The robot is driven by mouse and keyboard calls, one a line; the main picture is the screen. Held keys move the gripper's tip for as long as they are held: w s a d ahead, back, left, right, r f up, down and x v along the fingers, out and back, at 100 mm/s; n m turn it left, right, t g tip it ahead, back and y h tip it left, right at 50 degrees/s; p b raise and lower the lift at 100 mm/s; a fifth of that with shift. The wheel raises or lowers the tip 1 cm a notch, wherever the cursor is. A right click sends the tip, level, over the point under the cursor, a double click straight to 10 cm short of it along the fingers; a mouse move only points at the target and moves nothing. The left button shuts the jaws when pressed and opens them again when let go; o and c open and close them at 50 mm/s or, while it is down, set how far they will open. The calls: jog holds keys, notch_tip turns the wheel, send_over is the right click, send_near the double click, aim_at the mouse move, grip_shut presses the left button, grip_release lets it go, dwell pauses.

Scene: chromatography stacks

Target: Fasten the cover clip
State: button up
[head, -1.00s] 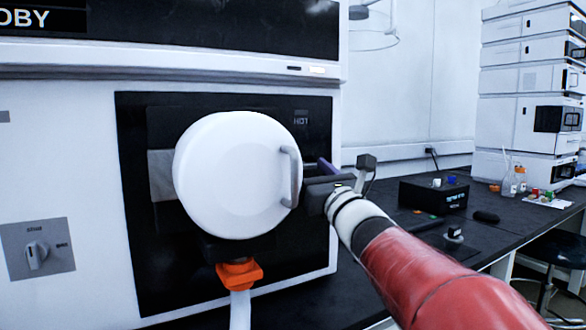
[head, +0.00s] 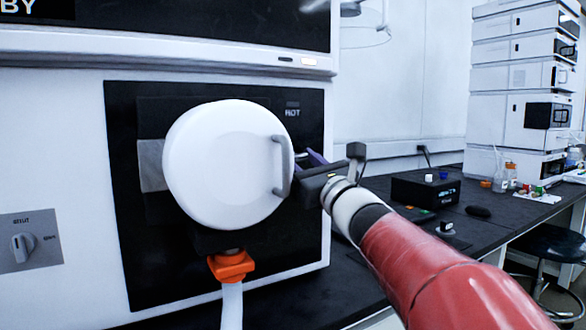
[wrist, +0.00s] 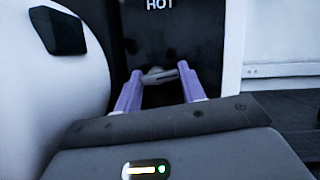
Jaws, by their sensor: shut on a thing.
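The white round cover (head: 225,165) with its grey handle (head: 279,166) sits against the black front panel of the instrument. In the wrist view, the cover (wrist: 55,75) fills the left side. A small grey clip (wrist: 158,76) is beside the cover's right edge, below the HOT label. My gripper (wrist: 160,73) has its purple fingers on either side of the clip and is shut on it. In the head view my gripper (head: 309,158) is just right of the handle. The clip is hidden there, so I cannot tell whether it is fastened.
An orange fitting (head: 231,266) with a white tube hangs below the cover. A grey knob panel (head: 28,242) is at the left. A black box (head: 425,190) and small items stand on the dark bench to the right. A module stack (head: 520,90) stands farther back.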

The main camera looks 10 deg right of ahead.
jog(key=n+y+b, duration=0.1)
jog(key=n, duration=0.1)
jog(key=n+g+y+b, duration=0.1)
jog(key=n, duration=0.2)
jog(key=shift+f+g+b, duration=0.1)
jog(key=shift+g+b, duration=0.2)
jog(key=shift+b, duration=0.05)
jog(key=n, duration=0.2)
jog(key=n+g+y+b, duration=0.1)
jog(key=n, duration=0.1)
jog(key=n+g+y, duration=0.1)
jog(key=n, duration=0.1)
jog(key=shift+r+b, duration=0.3)
jog(key=n+g, duration=0.2)
jog(key=n, duration=0.3)
jog(key=shift+r, duration=0.2)
jog(key=shift+n+g, duration=0.8)
jog(key=shift+n, duration=1.1)
jog(key=shift+a, duration=0.1)
jog(key=shift+n, duration=0.3)
jog(key=o, duration=1)
jog(key=shift+r, duration=0.1)
